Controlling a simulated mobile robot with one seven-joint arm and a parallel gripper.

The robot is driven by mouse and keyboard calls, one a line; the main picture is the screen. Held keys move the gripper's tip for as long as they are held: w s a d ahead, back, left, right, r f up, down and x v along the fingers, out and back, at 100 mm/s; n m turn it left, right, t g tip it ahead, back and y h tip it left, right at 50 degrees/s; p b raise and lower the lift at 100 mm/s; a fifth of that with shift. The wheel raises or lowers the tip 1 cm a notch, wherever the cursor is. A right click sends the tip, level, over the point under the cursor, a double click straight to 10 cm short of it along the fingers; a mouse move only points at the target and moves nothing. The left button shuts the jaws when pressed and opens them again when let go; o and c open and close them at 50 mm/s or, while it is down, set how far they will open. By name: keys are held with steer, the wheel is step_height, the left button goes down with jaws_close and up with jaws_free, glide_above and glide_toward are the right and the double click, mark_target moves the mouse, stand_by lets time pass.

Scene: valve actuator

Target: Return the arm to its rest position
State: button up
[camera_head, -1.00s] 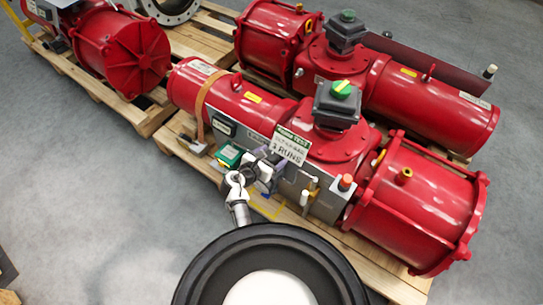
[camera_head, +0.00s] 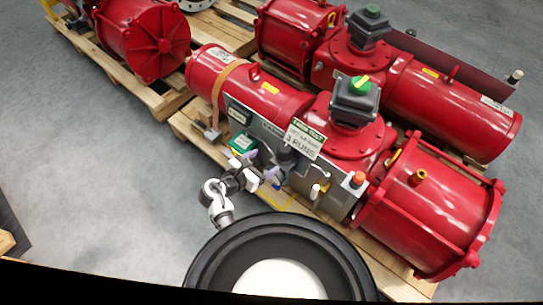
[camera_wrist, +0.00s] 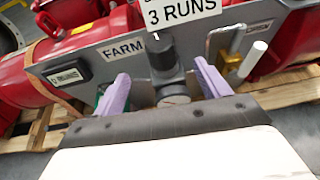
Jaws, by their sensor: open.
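My gripper (camera_head: 263,180) is in front of the grey panel (camera_head: 255,125) on the nearer red valve actuator. The wrist view shows its two purple fingers (camera_wrist: 162,92) apart, on either side of a dark grey cylindrical knob (camera_wrist: 166,62) on the panel. I see nothing held between them, and the fingers look short of the knob. My arm (camera_head: 217,205) is folded low in front of the actuator, with its lower part hidden behind the round black and white part of my body.
The nearer actuator (camera_head: 250,88) lies on a wooden pallet (camera_head: 185,125). A second red actuator (camera_head: 440,100) lies behind it, another red unit (camera_head: 150,45) at upper left. A sign (camera_head: 305,138), an orange-topped fitting (camera_head: 358,180) and a white rod (camera_wrist: 253,58) stick out nearby. Grey floor (camera_head: 90,180) is clear at left.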

steer(key=shift+s+a+r, duration=0.25)
steer(key=shift+s+a, duration=0.05)
steer(key=shift+s, duration=0.15)
